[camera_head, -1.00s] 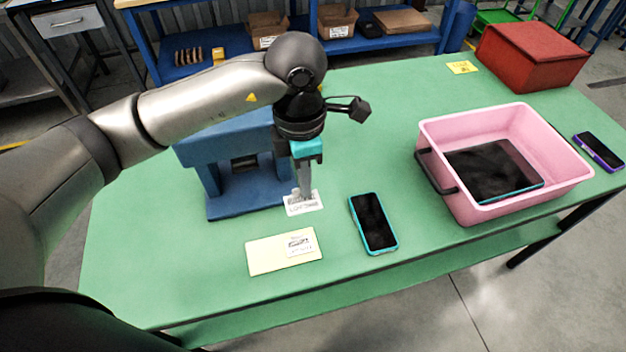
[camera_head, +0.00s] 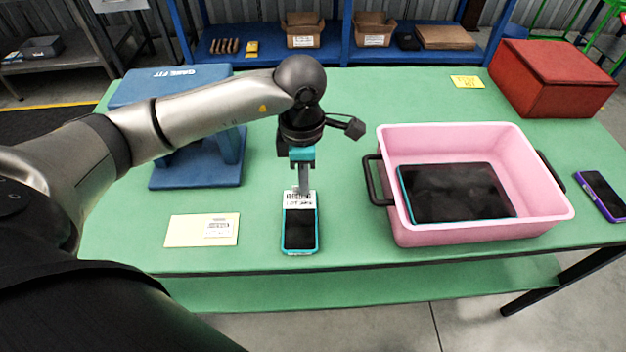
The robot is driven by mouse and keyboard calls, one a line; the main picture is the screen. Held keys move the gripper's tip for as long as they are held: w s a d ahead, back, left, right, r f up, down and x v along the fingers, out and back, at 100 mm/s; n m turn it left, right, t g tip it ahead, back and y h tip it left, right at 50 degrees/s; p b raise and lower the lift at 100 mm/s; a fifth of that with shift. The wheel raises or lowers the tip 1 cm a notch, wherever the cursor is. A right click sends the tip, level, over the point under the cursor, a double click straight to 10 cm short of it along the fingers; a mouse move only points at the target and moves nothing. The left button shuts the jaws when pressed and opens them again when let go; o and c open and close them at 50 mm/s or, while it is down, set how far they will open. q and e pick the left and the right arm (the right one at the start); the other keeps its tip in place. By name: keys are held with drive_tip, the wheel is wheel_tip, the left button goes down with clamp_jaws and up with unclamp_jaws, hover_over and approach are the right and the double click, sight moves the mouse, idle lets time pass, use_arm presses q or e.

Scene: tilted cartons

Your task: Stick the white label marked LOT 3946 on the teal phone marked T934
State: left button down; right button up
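The white label (camera_head: 299,201) has dark print and a barcode-like mark; its print is too small to read surely. My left gripper (camera_head: 303,189) points down with its narrow fingers together at the label's far edge, shut on it. The label lies over the far end of a teal-edged phone (camera_head: 300,232), whose dark screen faces up. I cannot tell whether the label touches the phone or hovers just above it. The phone's marking cannot be read. My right gripper is not in view.
A yellow card (camera_head: 183,231) bearing another white label (camera_head: 219,229) lies left of the phone. A pink crate (camera_head: 480,237) with a dark tablet (camera_head: 452,191) stands to the right. A purple phone (camera_head: 602,194), red box (camera_head: 550,80) and blue stand (camera_head: 190,176) are on the green table (camera_head: 345,100).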

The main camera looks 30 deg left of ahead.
sight(304, 211)
use_arm(q)
drive_tip(key=shift+a+f+b, duration=0.15)
drive_tip(key=shift+f+b, duration=0.4)
drive_tip(key=shift+f, duration=0.3)
wheel_tip(304, 211, down, 4)
drive_tip(key=b, duration=0.3)
drive_tip(key=shift+f, duration=0.45)
drive_tip(key=shift+f+b, duration=0.25)
drive_tip(key=shift+b, duration=0.2)
drive_tip(key=c, duration=1)
unclamp_jaws()
